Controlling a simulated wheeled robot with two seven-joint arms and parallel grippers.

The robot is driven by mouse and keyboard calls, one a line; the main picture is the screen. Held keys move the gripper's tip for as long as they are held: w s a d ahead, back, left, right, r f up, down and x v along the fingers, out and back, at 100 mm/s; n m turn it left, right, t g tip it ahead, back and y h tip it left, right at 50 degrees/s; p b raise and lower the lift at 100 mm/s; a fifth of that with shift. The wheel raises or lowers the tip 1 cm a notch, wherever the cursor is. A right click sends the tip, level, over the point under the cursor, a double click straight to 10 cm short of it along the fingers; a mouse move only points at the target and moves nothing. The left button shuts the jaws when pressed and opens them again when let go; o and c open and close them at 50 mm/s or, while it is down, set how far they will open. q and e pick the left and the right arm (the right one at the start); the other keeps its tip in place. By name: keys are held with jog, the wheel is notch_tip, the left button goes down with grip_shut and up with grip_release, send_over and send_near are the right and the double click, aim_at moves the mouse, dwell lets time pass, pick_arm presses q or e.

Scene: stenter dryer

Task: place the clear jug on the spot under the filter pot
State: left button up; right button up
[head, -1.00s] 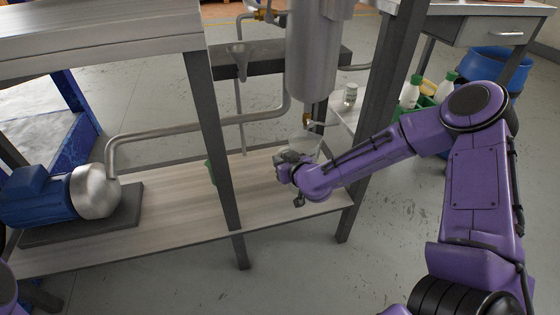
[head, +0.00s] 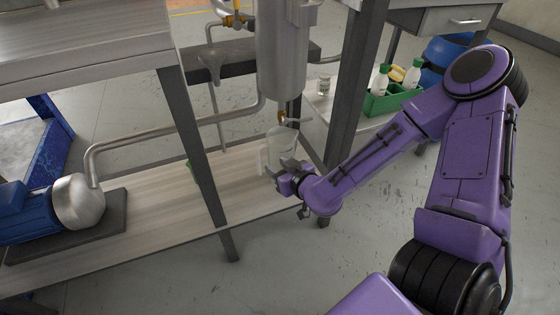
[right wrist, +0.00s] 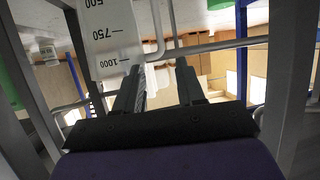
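My left gripper is out of view.
The shelf (head: 150,175) carries a blue motor pump (head: 60,205) at left. Dark frame legs (head: 195,150) and (head: 352,85) stand on both sides of the jug. A green caddy with bottles (head: 385,101) and a small jar (head: 324,84) sit at right behind.

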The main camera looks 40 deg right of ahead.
jog(key=s+f+m+g+h, duration=0.3)
jog(key=s+f+m+g, duration=0.3)
jog(key=s+f, duration=1.6)
jog(key=s+g, duration=0.4)
jog(key=shift+s+a+f, duration=0.15)
jog(key=shift+s+f, duration=0.05)
